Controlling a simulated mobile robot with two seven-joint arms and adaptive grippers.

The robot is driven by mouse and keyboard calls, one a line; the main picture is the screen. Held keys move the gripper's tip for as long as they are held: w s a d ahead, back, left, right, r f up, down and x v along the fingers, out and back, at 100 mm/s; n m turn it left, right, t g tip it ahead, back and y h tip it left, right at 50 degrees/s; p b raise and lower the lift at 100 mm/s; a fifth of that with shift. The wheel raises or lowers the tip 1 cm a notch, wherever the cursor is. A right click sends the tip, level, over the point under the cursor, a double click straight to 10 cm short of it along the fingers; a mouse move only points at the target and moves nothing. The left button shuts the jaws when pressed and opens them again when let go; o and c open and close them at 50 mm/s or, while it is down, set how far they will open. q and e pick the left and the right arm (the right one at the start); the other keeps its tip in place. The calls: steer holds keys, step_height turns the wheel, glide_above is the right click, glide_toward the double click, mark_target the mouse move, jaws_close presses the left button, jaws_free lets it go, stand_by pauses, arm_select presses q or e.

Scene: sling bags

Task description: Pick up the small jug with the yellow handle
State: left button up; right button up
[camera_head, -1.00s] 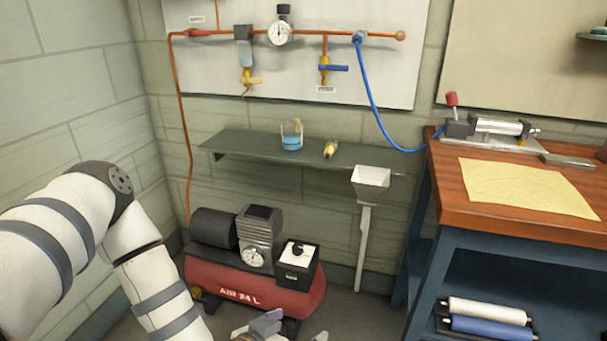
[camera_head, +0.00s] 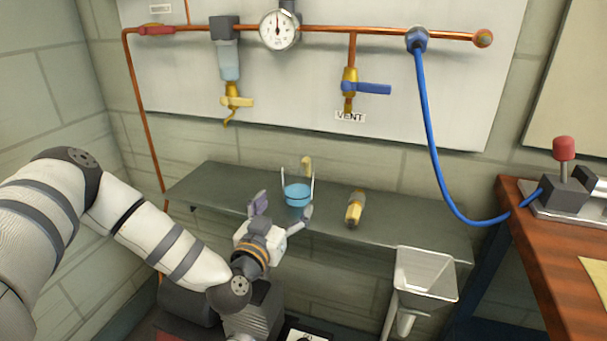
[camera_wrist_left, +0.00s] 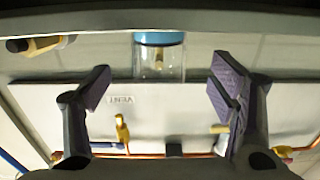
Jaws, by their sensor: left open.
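The small jug (camera_head: 298,193) is clear glass with blue liquid in its lower part, upright on the grey shelf. Its yellow handle (camera_head: 306,163) shows at the back, on the wall side. My left gripper (camera_head: 282,209) is open and empty just in front of the jug, its two fingers spread to either side of the jug's front. In the left wrist view the jug (camera_wrist_left: 160,45) appears at the top between and beyond the fingertips (camera_wrist_left: 161,72), apart from both. My right gripper is not in view.
A yellow and grey fitting (camera_head: 355,208) lies on the shelf (camera_head: 410,233) to the right of the jug. A white hopper (camera_head: 425,275) hangs at the shelf's front right. A blue hose (camera_head: 432,140) and a wall panel with valves (camera_head: 351,88) are behind. The shelf's left part is clear.

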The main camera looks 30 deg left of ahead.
mark_target(300, 183)
arm_select(q)
steer(key=b+x, duration=0.1)
steer(key=x, duration=0.8)
steer(key=shift+w+f, duration=0.1)
steer(key=shift+w, duration=0.55)
steer(key=c, duration=1.4)
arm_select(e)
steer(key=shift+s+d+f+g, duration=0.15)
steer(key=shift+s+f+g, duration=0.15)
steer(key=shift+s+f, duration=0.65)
